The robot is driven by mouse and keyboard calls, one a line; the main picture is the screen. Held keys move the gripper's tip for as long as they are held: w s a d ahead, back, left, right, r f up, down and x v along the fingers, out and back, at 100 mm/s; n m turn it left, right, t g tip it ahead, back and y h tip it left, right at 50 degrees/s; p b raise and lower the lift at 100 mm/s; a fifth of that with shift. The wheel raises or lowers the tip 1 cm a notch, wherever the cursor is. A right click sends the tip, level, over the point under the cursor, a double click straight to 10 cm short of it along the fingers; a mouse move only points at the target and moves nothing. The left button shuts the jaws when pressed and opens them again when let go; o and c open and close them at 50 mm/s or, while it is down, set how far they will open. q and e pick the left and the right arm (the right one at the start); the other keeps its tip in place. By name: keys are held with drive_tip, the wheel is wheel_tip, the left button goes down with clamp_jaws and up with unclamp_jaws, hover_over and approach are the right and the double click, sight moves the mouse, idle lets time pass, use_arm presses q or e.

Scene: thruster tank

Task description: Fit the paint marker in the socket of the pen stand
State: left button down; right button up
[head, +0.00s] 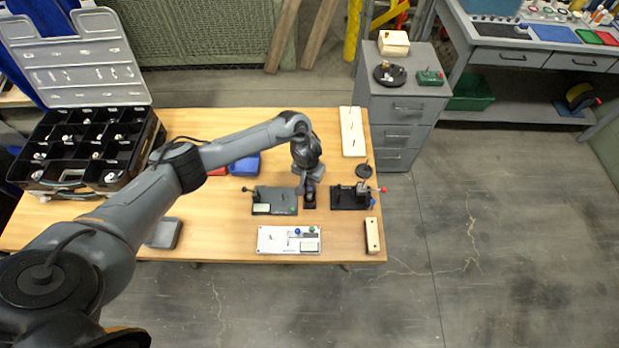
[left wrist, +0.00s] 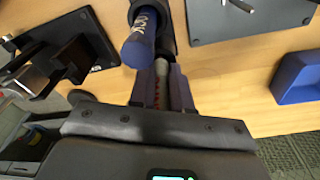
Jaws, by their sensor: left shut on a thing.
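My left gripper (head: 310,184) is low over the middle of the table. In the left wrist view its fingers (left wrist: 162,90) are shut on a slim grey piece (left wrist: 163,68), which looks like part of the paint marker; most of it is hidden. A dark holder (left wrist: 166,35), apparently the pen stand, is just beyond the fingertips. A blue, round-ended cylinder with white markings (left wrist: 138,48) shows at this holder; I cannot tell whether it belongs to the marker. In the head view the dark stand (head: 309,203) is directly under the gripper. Whether the held piece is in a socket is hidden.
A dark plate with a lever (head: 275,201) lies left of the stand and a black fixture (head: 348,198) right of it. A white panel (head: 288,241) and a wooden block (head: 372,235) are nearer the front. A blue bin (head: 245,165) and an open case (head: 85,150) are leftward.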

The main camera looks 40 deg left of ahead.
use_arm(q)
drive_tip(key=shift+f, duration=0.15)
drive_tip(key=c, duration=1)
unclamp_jaws()
drive_tip(key=r+p, duration=0.3)
drive_tip(key=r, duration=0.2)
drive_tip(key=r+p, duration=0.3)
drive_tip(key=r, duration=0.1)
drive_tip(key=s+r+p, duration=0.1)
drive_tip(key=r+p, duration=0.3)
drive_tip(key=r, duration=0.1)
drive_tip(key=shift+s+d+r, duration=0.1)
drive_tip(key=shift+d+r, duration=0.1)
drive_tip(key=shift+r, duration=0.15)
